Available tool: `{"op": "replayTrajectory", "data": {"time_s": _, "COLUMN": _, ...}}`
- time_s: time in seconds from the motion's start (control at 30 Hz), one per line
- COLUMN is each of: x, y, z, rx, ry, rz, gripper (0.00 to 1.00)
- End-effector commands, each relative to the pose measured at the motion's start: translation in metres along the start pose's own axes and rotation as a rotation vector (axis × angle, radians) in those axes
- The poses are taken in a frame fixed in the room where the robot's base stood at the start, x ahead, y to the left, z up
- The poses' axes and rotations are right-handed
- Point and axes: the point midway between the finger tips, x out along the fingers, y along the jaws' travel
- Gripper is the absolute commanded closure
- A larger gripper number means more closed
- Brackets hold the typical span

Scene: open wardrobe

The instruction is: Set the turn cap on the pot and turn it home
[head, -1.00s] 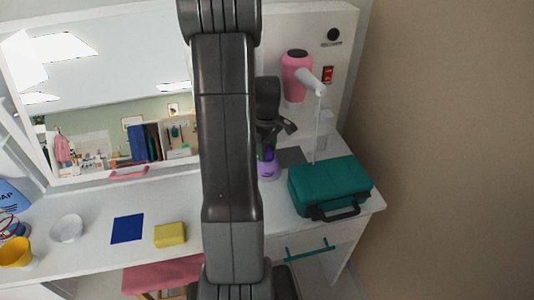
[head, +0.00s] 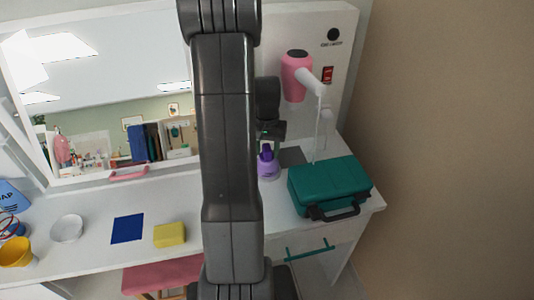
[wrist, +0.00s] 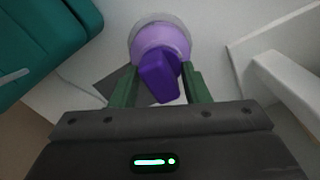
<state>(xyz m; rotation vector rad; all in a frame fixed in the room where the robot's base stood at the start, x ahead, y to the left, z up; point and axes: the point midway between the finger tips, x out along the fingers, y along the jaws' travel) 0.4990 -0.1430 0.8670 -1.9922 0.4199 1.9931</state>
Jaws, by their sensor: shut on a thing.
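The pot (head: 268,173) is a round lavender jar standing on the white counter, just left of the green case. The dark purple turn cap (head: 267,154) sits at its mouth. In the wrist view the cap's bar-shaped handle (wrist: 159,80) covers part of the pot (wrist: 160,42). My gripper (wrist: 161,74) has its green fingers on either side of this handle and is shut on it. In the head view my gripper (head: 268,140) is above the pot, partly hidden by its own body. The seam between cap and pot is too small to judge.
A green case (head: 325,188) stands close to the right. A pink hair dryer (head: 297,76) hangs on the back panel. A dark grey mat (head: 292,156) lies behind the case. A yellow sponge (head: 170,234) and a blue square (head: 127,229) lie at left on the counter.

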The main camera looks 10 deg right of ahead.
Motion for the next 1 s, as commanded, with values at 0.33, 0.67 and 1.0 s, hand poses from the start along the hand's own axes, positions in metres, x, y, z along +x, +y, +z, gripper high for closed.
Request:
{"op": "replayTrajectory", "data": {"time_s": 0.33, "x": 0.0002, "y": 0.0000, "z": 0.0001, "rx": 0.185, "ry": -0.001, "rz": -0.001, "gripper": 1.00}}
{"op": "replayTrajectory", "data": {"time_s": 0.67, "x": 0.0001, "y": 0.0000, "z": 0.0000, "rx": 0.181, "ry": 0.000, "rz": 0.000, "gripper": 0.34}}
{"op": "replayTrajectory", "data": {"time_s": 1.0, "x": 0.0001, "y": 0.0000, "z": 0.0000, "rx": 0.179, "ry": 0.000, "rz": 0.000, "gripper": 0.23}}
